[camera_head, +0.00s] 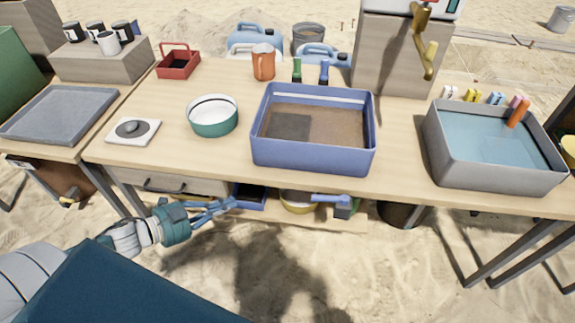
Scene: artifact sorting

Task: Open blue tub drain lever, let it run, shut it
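The blue tub (313,157) stands near the front middle of the wooden table and holds brown, murky water. Below it, under the table's front edge, a blue lever (328,199) sticks out to the left, roughly level, from a grey fitting; it looks like the drain lever. My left gripper (226,208) is in front of the table and below its top, left of the lever and clear of it. Its blue fingers point right and look spread, with nothing between them. My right gripper does not show.
A yellow bowl (298,203) and a small blue tray (248,197) sit on the low shelf near the lever. A drawer with a dark handle (164,188) is behind my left wrist. A grey tub (490,177) of clear water stands right. Sand in front is free.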

